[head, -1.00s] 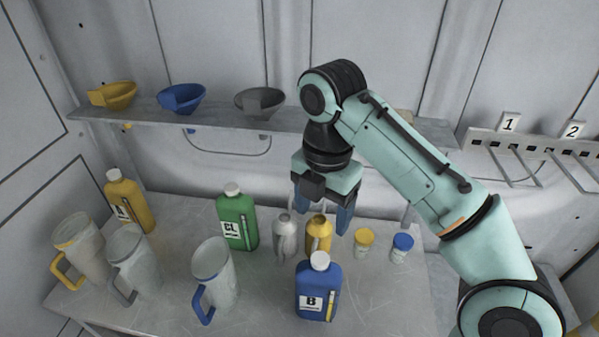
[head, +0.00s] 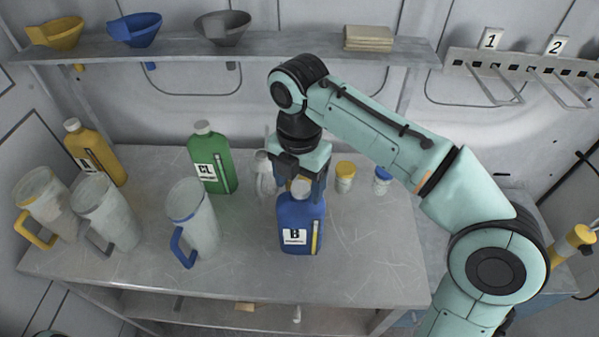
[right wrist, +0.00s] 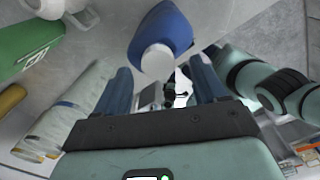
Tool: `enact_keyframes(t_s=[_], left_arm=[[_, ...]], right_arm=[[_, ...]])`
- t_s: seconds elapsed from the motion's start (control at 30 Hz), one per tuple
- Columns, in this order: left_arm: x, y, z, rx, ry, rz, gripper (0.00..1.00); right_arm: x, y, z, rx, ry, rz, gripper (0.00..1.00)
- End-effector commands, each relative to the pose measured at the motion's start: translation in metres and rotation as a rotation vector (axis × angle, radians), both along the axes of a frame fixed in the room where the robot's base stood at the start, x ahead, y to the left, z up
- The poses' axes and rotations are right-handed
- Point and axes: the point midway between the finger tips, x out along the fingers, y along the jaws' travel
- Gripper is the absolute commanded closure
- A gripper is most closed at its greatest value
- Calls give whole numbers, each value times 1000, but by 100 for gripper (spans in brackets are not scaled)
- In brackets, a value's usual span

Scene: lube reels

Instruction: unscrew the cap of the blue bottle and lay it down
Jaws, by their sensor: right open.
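The blue bottle (head: 300,228), marked B, stands upright on the metal table with its white cap (head: 301,188) on top. I cannot tell whether the fingers touch the cap. My left gripper is not in view.
A green bottle (head: 213,172), a yellow bottle (head: 95,152) and several jugs, one blue-handled (head: 195,222), stand left. A silver container (head: 264,178) is close behind the gripper. Two small jars (head: 344,178) (head: 382,182) stand right. The table's front right (head: 375,250) is clear.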

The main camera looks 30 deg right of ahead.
Motion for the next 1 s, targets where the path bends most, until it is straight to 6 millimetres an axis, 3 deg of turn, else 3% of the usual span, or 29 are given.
enact_keyframes(t_s=[0.37,0.53,0.73,1.0], left_arm=[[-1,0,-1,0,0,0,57],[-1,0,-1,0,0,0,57],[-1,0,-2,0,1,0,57],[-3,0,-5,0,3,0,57]], right_arm=[[0,0,-4,0,0,0,32],[0,0,-4,0,0,0,88],[0,0,-4,0,0,42,88],[-2,-2,-5,0,0,379,88]])
